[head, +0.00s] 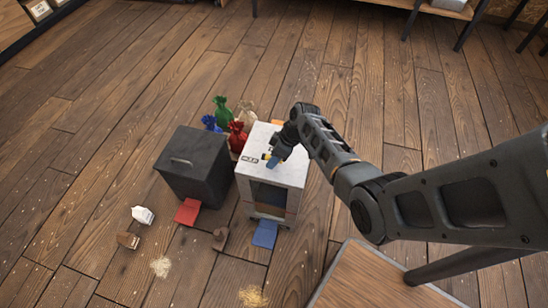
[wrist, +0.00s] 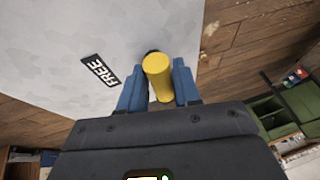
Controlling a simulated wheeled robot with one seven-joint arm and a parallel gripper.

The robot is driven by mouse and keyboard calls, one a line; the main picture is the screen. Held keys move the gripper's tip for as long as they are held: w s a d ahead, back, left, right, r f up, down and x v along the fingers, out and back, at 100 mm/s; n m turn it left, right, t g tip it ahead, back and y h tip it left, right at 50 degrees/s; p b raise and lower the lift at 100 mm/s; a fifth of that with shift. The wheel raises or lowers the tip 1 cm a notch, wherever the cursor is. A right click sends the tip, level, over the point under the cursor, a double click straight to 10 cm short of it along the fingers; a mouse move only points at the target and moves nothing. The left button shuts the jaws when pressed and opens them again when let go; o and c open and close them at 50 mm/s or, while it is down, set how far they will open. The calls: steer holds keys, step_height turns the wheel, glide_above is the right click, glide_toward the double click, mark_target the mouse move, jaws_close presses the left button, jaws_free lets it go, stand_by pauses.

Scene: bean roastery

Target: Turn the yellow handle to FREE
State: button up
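The yellow handle (wrist: 158,78) stands on the pale top of a box and lies between the two blue fingers of my gripper (wrist: 160,84). Both fingers appear to touch its sides, so my gripper looks shut on it. The black FREE label (wrist: 100,71) is on the pale surface, left of the handle in the wrist view. In the head view, my gripper (head: 274,158) is over the top of the pale box (head: 283,177), with a dark label (head: 249,159) beside it. The handle's base is partly hidden by the fingers.
A dark grey bin (head: 190,167) stands left of the box. Red (head: 237,138), green (head: 221,112) and blue (head: 211,123) sacks stand behind. A red mat (head: 188,212) and a blue mat (head: 265,234) lie in front. A wooden table (head: 370,280) is at the lower right.

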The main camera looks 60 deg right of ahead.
steer(key=c, duration=0.4)
steer(key=shift+c, duration=0.2)
steer(key=shift+m, duration=0.6)
steer(key=m+t+h+p, duration=0.1)
steer(key=m, duration=0.1)
steer(key=shift+s+r+m+p, duration=0.1)
steer(key=shift+m+p, duration=0.3)
steer(key=m+h+p, duration=0.2)
steer(key=m, duration=0.2)
steer(key=shift+a+t, duration=0.1)
steer(key=shift+t, duration=0.2)
steer(key=m+h+p, duration=0.1)
steer(key=m+h, duration=0.1)
steer(key=m, duration=0.3)
steer(key=shift+p, duration=0.3)
steer(key=m+g+h, duration=0.1)
steer(key=m+h, duration=0.1)
steer(key=m, duration=0.2)
steer(key=shift+a+m, duration=0.1)
steer(key=shift+m, duration=0.3)
steer(key=shift+m+g, duration=0.3)
